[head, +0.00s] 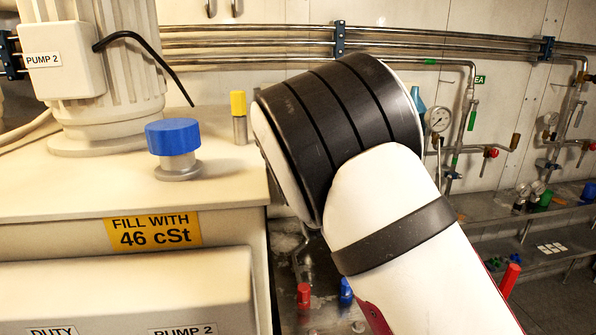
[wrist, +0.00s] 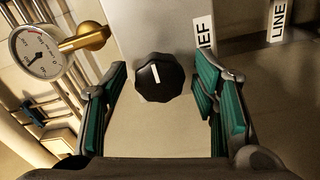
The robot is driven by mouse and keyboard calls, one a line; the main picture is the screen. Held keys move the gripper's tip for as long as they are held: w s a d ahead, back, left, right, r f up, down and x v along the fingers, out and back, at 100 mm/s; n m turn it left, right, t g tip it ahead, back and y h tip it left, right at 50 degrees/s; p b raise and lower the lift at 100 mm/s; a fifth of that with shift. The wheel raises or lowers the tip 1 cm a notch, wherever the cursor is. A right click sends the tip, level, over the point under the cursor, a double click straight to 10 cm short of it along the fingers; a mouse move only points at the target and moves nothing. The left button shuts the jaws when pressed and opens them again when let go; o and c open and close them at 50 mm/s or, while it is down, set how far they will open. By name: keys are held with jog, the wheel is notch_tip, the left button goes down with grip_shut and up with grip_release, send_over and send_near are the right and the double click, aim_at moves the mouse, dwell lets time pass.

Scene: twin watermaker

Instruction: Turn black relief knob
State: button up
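The black relief knob (wrist: 160,78) shows in the wrist view, upper middle. It is round with a scalloped edge and a white pointer line, on a pale block (wrist: 150,25). My gripper (wrist: 160,98) is open, with one green-padded finger to the left of the knob and the other to the right. There are gaps between the knob and both fingers, and nothing is held. A label ending in "IEF" (wrist: 204,48) is right of the knob. In the head view my white and black arm hides the gripper and the knob.
A pressure gauge (wrist: 40,50) with a brass fitting (wrist: 84,38) stands left of the knob. A "LINE" label (wrist: 279,20) is at the upper right. In the head view, a tank (head: 95,180) with a blue cap (head: 173,137) stands left of my arm; pipes (head: 250,45) run along the wall.

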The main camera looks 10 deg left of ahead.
jog(key=shift+s, duration=0.1)
jog(key=v, duration=1.2)
